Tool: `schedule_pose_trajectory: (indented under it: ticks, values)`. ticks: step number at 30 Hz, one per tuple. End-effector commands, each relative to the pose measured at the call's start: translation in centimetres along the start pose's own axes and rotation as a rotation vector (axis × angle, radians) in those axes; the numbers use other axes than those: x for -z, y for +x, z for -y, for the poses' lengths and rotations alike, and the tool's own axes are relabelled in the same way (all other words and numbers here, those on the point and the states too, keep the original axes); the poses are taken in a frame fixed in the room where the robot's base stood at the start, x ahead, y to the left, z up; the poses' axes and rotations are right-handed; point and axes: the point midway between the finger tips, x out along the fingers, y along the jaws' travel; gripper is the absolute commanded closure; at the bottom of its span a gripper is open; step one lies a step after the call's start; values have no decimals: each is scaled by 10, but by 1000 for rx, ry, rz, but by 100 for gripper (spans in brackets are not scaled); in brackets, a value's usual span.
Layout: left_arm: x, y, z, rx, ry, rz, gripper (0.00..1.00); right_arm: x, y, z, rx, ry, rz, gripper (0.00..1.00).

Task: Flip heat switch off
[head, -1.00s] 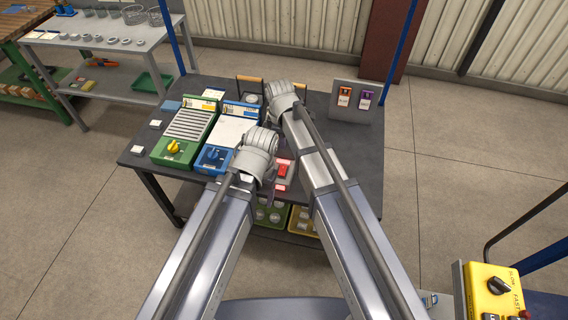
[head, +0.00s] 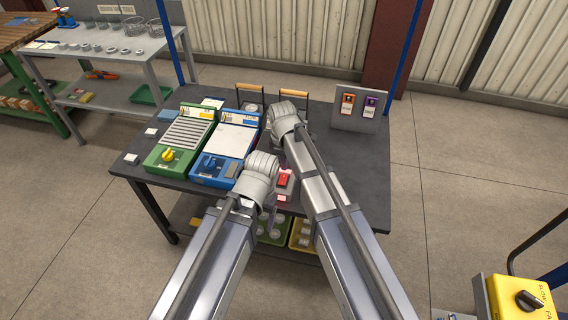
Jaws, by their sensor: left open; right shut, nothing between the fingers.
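A red rocker switch (head: 282,181) on a small box lies on the dark workbench (head: 340,165), partly hidden by my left gripper. A grey upright panel (head: 343,120) at the bench's back right carries an orange switch (head: 347,103) and a purple switch (head: 371,105) with white labels. The labels are too small to read, so I cannot tell which switch is for heat. My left gripper (head: 266,210) is open, just left of the red switch; its wrist hides most of it. My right gripper (head: 278,108) is shut and empty, over the middle back, left of the panel.
A green unit (head: 160,158) with a yellow knob and a blue unit (head: 207,168) with a blue knob stand on the left of the bench. Two wooden-handled racks (head: 240,88) stand behind. Yellow and green bins (head: 300,235) sit below. The bench's right part is clear.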

Motion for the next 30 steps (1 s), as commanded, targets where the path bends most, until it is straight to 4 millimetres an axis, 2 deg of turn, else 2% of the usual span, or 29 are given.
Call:
schedule_pose_trajectory:
  ticks: [1, 10, 30]
  values:
    - [1, 15, -1, 0, 0, 0, 26, 0, 15, 0, 0, 0, 0, 100]
    - [3, 51, -5, 0, 0, 0, 26, 0, 51, 0, 0, 0, 0, 100]
    - [3, 58, -6, 0, 1, 0, 26, 0, 59, -1, 0, 0, 0, 100]
